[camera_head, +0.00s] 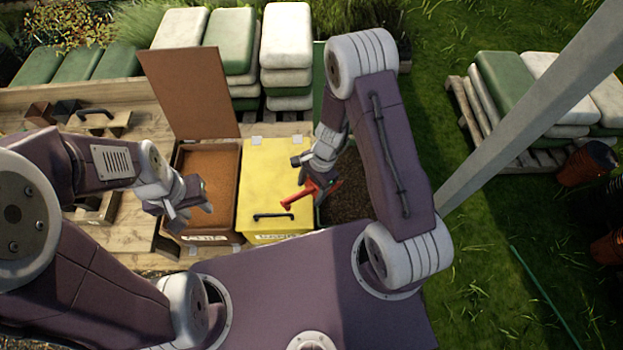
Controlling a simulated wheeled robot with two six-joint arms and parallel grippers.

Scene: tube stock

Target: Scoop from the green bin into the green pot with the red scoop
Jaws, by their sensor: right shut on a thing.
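The red scoop (297,198) is in my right gripper (322,186), which is shut on it above the right side of the yellow bin. A bin of dark soil (347,200) lies right of the yellow bin, partly hidden by my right arm. A raised green lid (319,85) stands behind it, so it looks like the green bin. My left gripper (203,195) looks open and empty over the front of the brown bin. A small dark greenish pot (67,108) stands at the far left; I cannot tell surely that it is the green pot.
The yellow bin (262,170) is closed, with a black handle on its lid. The brown bin (208,238) is open, holding orange-brown material, with its lid (190,92) raised. A brown pot (39,113) and wooden holders stand at left. Stacked sacks (287,40) lie behind.

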